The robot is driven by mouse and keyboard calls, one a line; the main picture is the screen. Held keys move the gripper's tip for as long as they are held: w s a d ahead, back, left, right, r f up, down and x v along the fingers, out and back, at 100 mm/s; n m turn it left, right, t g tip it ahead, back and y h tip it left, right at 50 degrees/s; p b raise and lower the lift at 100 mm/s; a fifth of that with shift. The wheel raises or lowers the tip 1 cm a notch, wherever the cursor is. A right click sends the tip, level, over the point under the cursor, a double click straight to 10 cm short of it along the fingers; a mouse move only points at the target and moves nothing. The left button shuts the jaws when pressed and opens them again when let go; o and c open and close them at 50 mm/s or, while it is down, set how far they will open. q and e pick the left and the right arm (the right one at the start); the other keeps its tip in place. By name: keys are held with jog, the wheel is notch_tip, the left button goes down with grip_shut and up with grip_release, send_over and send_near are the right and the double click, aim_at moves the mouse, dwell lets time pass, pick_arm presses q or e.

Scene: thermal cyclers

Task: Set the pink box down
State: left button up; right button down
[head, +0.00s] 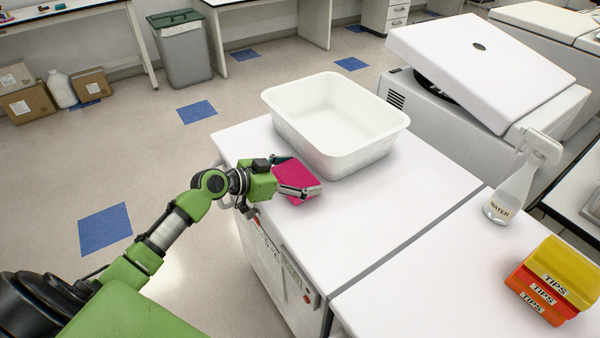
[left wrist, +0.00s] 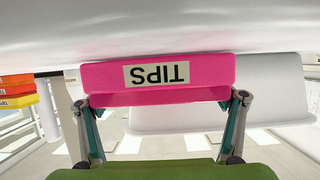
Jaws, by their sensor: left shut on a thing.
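The pink box (head: 297,180) is at the left edge of the white worktop (head: 400,190), just in front of the white tub. My left gripper (head: 288,175) is shut on it from the left. In the left wrist view the pink box (left wrist: 158,78) sits between the two fingers (left wrist: 160,108), with its TIPS label upside down. The box is very close to the white surface (left wrist: 160,30); I cannot tell whether it touches. My right gripper is not in view.
The white tub (head: 335,120) stands right behind the pink box. A water spray bottle (head: 512,190) and stacked yellow (head: 565,270) and orange (head: 540,295) TIPS boxes are at the right. A white machine with a raised lid (head: 480,60) is behind. The worktop's middle is clear.

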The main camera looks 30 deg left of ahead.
pick_arm(q)
jog(key=shift+f, duration=0.1)
jog(key=o, duration=1.1)
